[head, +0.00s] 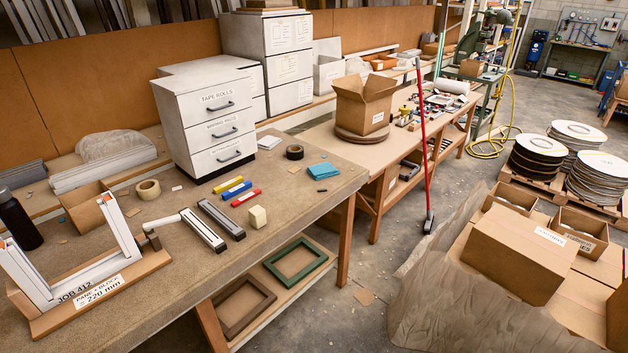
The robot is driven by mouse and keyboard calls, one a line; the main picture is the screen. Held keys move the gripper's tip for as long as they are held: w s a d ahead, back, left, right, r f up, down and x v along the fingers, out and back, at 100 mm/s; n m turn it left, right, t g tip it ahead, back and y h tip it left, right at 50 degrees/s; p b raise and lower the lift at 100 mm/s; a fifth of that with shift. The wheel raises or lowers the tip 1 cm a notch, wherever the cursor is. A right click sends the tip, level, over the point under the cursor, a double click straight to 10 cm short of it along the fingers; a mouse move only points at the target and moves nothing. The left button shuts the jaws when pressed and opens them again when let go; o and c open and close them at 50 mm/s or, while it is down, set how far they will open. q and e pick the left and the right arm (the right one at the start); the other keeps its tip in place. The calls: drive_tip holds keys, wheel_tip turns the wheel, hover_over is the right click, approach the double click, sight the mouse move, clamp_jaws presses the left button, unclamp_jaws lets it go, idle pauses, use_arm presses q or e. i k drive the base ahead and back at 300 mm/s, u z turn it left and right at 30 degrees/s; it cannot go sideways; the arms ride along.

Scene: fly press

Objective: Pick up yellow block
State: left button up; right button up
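A yellow bar-shaped block (228,183) lies on the brown workbench (310,205), in front of the white drawer cabinet. A blue bar (236,190) and a red bar (246,197) lie close beside it, nearer the viewer. A pale cream-yellow block (258,217) stands apart, to the right of two long grey metal-edged strips (218,220). Neither of my grippers shows in the head view.
The white cabinet (208,120) labelled "TAPE ROLLS" stands behind the bars. A black tape roll (294,152) and blue sheets (322,171) lie to the right. A white-armed fixture (80,280) occupies the bench's left. Bare bench lies right of the cream block.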

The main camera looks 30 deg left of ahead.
sight(218, 190)
drive_tip(key=z, duration=0.4)
drive_tip(key=i, duration=2.65)
drive_tip(key=u, duration=3.15)
